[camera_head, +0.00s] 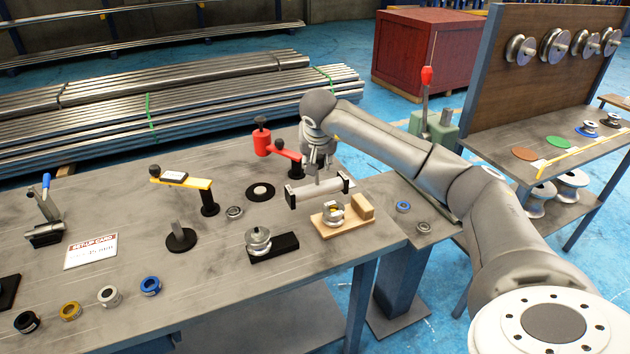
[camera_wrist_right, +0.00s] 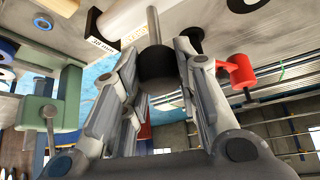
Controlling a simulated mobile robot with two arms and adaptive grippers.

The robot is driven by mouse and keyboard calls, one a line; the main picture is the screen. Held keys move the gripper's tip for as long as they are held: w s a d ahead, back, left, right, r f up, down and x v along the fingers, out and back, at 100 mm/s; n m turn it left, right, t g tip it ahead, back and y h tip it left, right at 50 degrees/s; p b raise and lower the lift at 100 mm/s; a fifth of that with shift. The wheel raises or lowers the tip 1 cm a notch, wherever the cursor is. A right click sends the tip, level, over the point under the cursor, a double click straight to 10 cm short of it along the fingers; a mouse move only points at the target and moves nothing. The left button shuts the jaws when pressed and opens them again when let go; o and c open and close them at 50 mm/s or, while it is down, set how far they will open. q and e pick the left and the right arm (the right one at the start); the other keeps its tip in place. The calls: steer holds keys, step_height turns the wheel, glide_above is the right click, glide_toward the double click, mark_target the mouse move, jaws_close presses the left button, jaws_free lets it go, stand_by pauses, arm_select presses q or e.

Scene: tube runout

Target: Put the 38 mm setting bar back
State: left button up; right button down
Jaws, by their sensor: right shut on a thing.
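My right gripper (camera_head: 318,162) is over the right part of the near workbench, pointing down. In the right wrist view its fingers (camera_wrist_right: 155,75) are shut on a black ball knob (camera_wrist_right: 158,68) on a thin grey rod. The rod runs to the 38 mm setting bar (camera_wrist_right: 122,17), a pale cylinder with a "38 mm" label. In the head view the bar (camera_head: 318,190) lies level under the gripper, with a black piece at each end. I cannot tell whether it rests on supports or hangs just above the bench. My left gripper is not in view.
A wooden block with a metal ring (camera_head: 330,222) stands just in front of the bar. A red arm fixture (camera_head: 264,143) stands behind-left and a black disc (camera_head: 260,192) lies left. The set-up card (camera_head: 91,251) and several coloured rings lie farther left on the workbench (camera_head: 215,290).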

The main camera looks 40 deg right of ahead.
mark_target(317, 183)
steer(key=shift+f+p, duration=0.3)
steer(key=shift+f, duration=1.9)
steer(key=shift+f, duration=0.15)
steer(key=c, duration=1.1)
jaws_free()
